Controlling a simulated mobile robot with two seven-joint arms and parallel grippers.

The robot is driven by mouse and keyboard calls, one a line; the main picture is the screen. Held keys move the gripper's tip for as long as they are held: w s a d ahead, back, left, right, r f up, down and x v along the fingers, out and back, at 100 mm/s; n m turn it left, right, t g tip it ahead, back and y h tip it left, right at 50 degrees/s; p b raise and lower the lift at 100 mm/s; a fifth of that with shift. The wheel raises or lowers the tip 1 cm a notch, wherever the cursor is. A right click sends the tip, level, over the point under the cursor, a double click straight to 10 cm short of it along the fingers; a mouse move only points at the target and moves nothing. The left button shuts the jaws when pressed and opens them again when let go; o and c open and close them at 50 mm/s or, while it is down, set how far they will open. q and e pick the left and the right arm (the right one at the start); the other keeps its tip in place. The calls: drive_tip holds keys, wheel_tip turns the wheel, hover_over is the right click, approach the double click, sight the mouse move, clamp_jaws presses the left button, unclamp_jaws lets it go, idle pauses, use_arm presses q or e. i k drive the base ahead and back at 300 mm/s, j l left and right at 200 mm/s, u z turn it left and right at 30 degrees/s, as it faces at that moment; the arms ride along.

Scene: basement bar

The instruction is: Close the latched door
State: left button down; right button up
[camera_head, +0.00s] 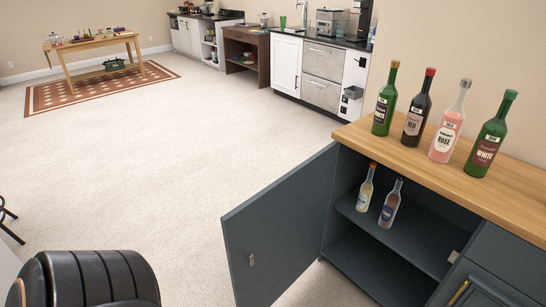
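A dark blue-grey cabinet door (282,232) stands wide open at the lower middle of the head view, swung out to the left of its cabinet. A small metal latch plate (251,260) sits on the door's inner face. A matching catch (453,256) is on the right inside edge of the cabinet opening. Inside, two small bottles stand on the shelf (407,238), one with yellowish contents (365,190) and one bluish (390,206). Neither of my grippers is in view.
Several wine bottles, including a green one (487,140), stand on the wooden countertop (420,150). Open carpet (170,160) lies left of the door. A wooden table (95,45) and white cabinets (287,65) stand farther back.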

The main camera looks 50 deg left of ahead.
sight(282, 224)
drive_tip(key=k+j, duration=0.1)
drive_tip(key=j, duration=0.25)
drive_tip(key=k+j+z, duration=0.15)
drive_tip(key=j, duration=0.55)
drive_tip(key=k+j+z, duration=0.1)
drive_tip(key=j, duration=0.25)
drive_tip(key=k+j+z, duration=0.1)
drive_tip(key=j, duration=0.25)
drive_tip(key=k+j, duration=0.1)
drive_tip(key=j, duration=0.35)
drive_tip(key=k+j+z, duration=0.1)
drive_tip(key=j, duration=0.35)
drive_tip(key=i+j, duration=0.1)
drive_tip(key=j, duration=0.35)
drive_tip(key=i+j+z, duration=0.1)
drive_tip(key=j, duration=0.35)
